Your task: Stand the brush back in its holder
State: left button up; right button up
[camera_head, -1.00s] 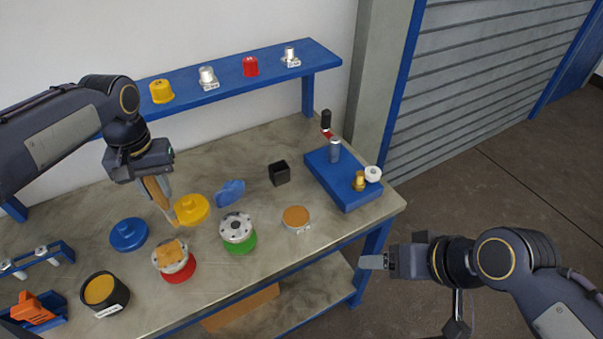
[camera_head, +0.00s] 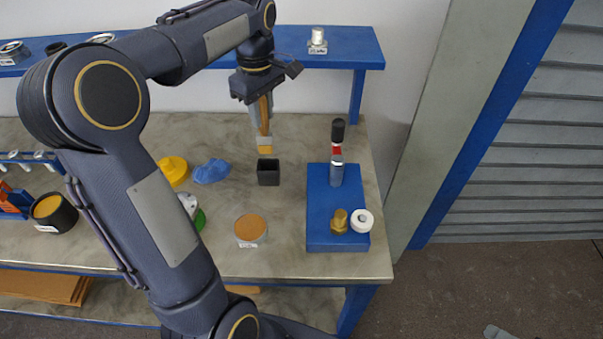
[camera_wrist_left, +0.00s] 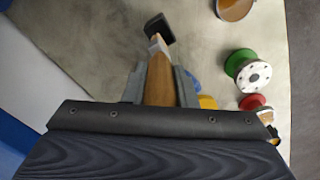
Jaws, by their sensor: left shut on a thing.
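My left gripper (camera_head: 261,116) is shut on the wooden handle of the brush (camera_head: 265,137), which hangs nearly upright with its pale bristle end down. The brush also shows between the fingers in the left wrist view (camera_wrist_left: 160,78). The holder, a small black square open-topped box (camera_head: 268,173), stands on the table just below the brush tip. In the left wrist view the holder (camera_wrist_left: 159,27) lies just beyond the brush tip. The tip looks above or at the rim; I cannot tell whether it is inside. My right gripper is out of view.
A blue block (camera_head: 321,222) with a grey cylinder, a brass fitting and a white ring is right of the holder. A blue cloth (camera_head: 211,171) and yellow flanged part (camera_head: 174,170) lie left. A tan-topped round tin (camera_head: 250,229) stands in front.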

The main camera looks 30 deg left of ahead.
aim_at(266, 145)
pick_arm(q)
notch_tip(266, 145, down, 10)
jog(key=shift+r, duration=0.1)
dwell(0.4)
jog(key=shift+f, duration=0.2)
jog(key=o, duration=1)
